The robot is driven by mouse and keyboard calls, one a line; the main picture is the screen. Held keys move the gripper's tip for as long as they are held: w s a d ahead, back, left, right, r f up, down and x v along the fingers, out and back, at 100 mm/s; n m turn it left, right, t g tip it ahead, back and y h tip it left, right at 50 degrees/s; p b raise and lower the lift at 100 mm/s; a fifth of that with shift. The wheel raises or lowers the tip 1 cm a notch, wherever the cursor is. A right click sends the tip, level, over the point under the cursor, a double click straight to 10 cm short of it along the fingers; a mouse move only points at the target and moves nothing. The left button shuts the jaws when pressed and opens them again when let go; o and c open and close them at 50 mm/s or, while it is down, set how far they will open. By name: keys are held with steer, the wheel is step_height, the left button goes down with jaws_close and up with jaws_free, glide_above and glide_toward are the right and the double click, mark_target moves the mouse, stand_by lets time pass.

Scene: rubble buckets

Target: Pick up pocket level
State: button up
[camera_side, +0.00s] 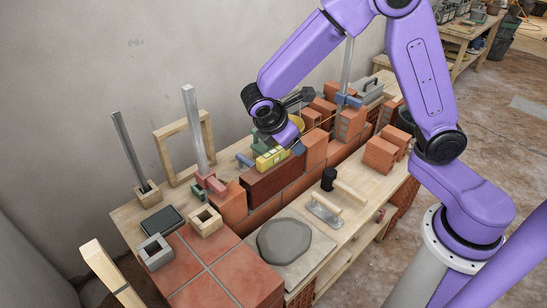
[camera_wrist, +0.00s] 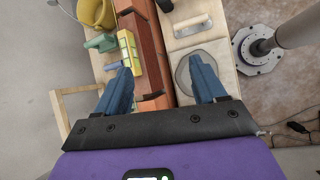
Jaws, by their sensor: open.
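In the side view a blue fingertip of my gripper (camera_side: 298,149) shows just right of the level. The other finger is not clear there. I cannot tell whether the left finger touches anything.
A brick wall (camera_side: 270,181) runs close beside the level. A green tool (camera_side: 260,141) and a small blue cylinder (camera_side: 244,160) lie near it. A yellow bucket (camera_wrist: 97,12) stands beyond. A grey mortar patch (camera_side: 284,242) and a trowel (camera_side: 323,211) lie in front.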

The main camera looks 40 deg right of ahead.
mark_target(273, 152)
steer(key=w+d+f+n+h, duration=0.1)
steer(key=w+f, duration=0.2)
steer(key=w, duration=0.1)
steer(key=w+d+f+n+h, duration=0.1)
steer(key=w+d+f+h, duration=0.1)
steer(key=w, duration=0.3)
steer(key=w+d+f+n+h, duration=0.2)
steer(key=w+f, duration=0.2)
steer(key=shift+w+d+f, duration=0.2)
steer(key=shift+w+d, duration=0.05)
steer(key=shift+w, duration=0.1)
steer(key=shift+w+d+f, duration=0.1)
steer(key=shift+f, duration=1.9)
step_height(273, 152, down, 3)
steer(key=shift+f, duration=0.2)
steer(key=shift+x, duration=1.15)
steer(key=shift+w+d, duration=0.15)
steer(key=shift+d, duration=0.2)
